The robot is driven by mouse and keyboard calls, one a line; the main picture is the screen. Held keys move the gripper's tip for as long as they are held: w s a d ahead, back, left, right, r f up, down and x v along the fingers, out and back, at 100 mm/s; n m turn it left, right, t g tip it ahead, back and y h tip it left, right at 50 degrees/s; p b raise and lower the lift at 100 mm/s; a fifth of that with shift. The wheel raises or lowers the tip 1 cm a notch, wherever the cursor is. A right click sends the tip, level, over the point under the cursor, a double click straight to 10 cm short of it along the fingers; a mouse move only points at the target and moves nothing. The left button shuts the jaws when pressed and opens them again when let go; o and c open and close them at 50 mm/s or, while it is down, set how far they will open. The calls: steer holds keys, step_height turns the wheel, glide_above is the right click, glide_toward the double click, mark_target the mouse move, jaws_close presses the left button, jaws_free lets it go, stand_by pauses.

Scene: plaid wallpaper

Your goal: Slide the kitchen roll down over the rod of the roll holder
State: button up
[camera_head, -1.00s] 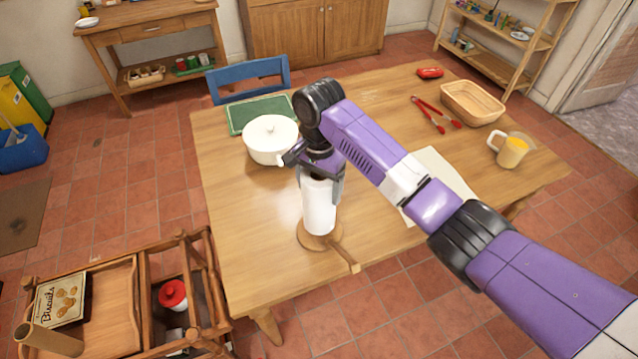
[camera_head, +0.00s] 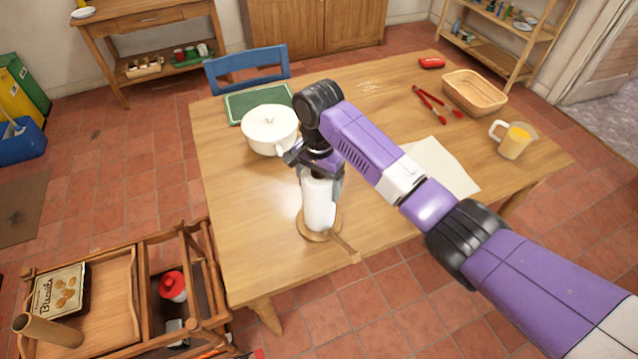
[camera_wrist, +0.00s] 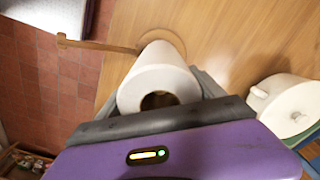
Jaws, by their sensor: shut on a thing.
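The white kitchen roll (camera_head: 319,205) stands nearly upright in my gripper (camera_head: 321,180), near the front edge of the table. My gripper is shut on its upper part, and the wrist view shows the fingers on either side of the roll (camera_wrist: 160,80). The roll holder's round wooden base (camera_head: 304,229) shows around the roll's lower end. I cannot tell whether the roll touches the base. The rod is hidden; the roll's open core looks dark in the wrist view.
A wooden bar (camera_head: 342,247) extends from beside the base past the table's front edge. A white lidded pot (camera_head: 268,132) stands close behind my gripper. A white sheet (camera_head: 440,168), red tongs (camera_head: 432,106), a basket (camera_head: 474,93) and a mug (camera_head: 513,143) lie to the right.

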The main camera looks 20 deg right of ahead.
steer(key=o, duration=2)
steer(key=shift+o, duration=0.2)
steer(key=shift+r+b, duration=0.55)
steer(key=shift+r, duration=3.35)
steer(key=shift+s+a, duration=0.1)
